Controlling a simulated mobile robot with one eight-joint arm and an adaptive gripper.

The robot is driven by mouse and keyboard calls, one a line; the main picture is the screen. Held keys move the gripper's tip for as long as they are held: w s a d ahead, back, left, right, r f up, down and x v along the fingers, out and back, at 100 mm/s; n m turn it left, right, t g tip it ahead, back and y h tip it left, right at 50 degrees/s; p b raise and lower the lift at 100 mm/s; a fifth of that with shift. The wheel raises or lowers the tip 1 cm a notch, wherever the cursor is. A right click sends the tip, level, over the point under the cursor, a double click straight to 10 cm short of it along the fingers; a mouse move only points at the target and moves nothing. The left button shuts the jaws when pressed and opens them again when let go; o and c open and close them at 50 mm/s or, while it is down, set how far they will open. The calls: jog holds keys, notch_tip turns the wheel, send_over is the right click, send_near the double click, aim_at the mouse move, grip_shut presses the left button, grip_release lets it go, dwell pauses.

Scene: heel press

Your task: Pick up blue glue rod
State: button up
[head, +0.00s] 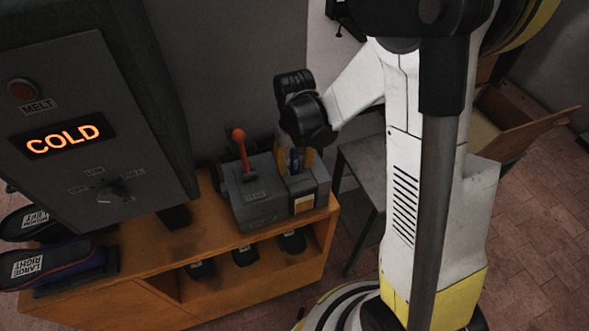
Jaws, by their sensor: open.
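The blue glue rod (296,158) stands upright in a grey holder box (309,185) at the right end of the wooden bench. Only a short part of it shows. A yellow-orange rod (310,157) stands beside it. My gripper (297,146) is open, just above the holder and pointing down at the rods. The dark wrist hides most of the fingers, so I cannot tell whether they are around the blue rod or touching it.
A grey box with an orange-knobbed lever (240,145) stands left of the holder. A large machine with a COLD display (64,139) fills the left. Shoe parts (55,268) lie below it. A grey table (362,165) and open cardboard box (515,118) are at the right.

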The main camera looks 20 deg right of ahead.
grip_shut()
jog(key=shift+r, duration=0.1)
notch_tip(320, 180, up, 11)
jog(key=p, duration=0.3)
jog(key=shift+r, duration=0.15)
dwell(0.3)
